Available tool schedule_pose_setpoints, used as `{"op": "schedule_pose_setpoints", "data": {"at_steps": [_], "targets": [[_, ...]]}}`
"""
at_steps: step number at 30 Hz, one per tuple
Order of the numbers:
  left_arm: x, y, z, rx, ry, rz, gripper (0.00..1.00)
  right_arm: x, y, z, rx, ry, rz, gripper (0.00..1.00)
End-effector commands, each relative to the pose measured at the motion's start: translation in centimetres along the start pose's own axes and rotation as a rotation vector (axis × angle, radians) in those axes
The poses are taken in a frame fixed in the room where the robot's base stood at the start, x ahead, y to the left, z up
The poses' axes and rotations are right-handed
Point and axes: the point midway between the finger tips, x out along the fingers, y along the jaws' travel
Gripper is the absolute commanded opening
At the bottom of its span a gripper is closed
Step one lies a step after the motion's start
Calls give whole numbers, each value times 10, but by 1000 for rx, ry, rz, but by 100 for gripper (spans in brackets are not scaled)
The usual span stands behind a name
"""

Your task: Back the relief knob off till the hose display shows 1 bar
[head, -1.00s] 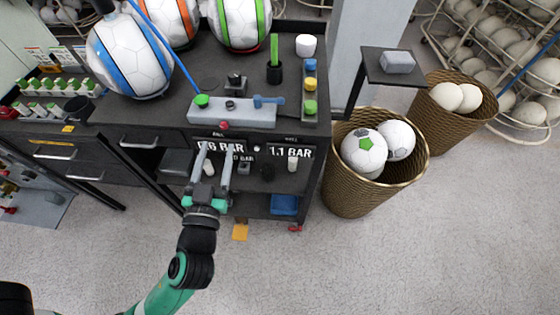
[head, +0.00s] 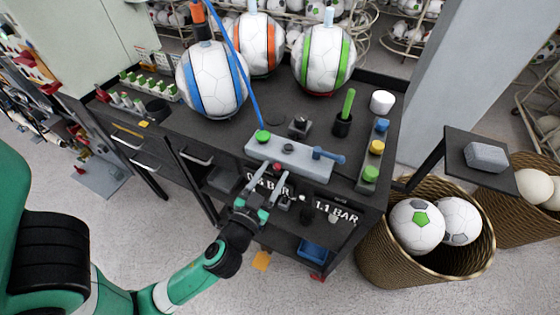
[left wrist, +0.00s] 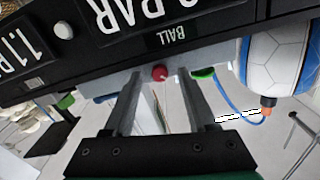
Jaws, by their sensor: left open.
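A small red knob (head: 277,167) sits on the front edge of the grey valve block (head: 312,165) on the dark cart. My left gripper (head: 268,180) is open just in front of it. In the left wrist view the red knob (left wrist: 159,73) shows between the tips of the open fingers (left wrist: 157,88); I cannot tell whether they touch it. The right display (head: 338,214) on the cart's front reads 1.1 BAR. The left display (head: 262,184), labelled BALL in the left wrist view, is partly hidden by my gripper in the head view. My right gripper is not in view.
A blue lever (head: 328,156) and a green button (head: 263,136) are on the block. Several striped balls, including a blue-striped one (head: 212,80), stand behind it. A wicker basket of balls (head: 385,252) is at the right.

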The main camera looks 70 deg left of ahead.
Motion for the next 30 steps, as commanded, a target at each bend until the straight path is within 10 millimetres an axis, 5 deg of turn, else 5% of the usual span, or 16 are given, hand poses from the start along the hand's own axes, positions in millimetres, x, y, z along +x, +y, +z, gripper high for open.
{"op": "schedule_pose_setpoints", "data": {"at_steps": [10, 20, 30], "targets": [[3, -1, 0, -1, 0, -1, 57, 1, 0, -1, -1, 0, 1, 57], [3, 0, 0, -1, 0, -1, 0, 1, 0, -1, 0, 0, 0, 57], [3, 0, 6, -108, 4, -3, 0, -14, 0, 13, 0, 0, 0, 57]]}}
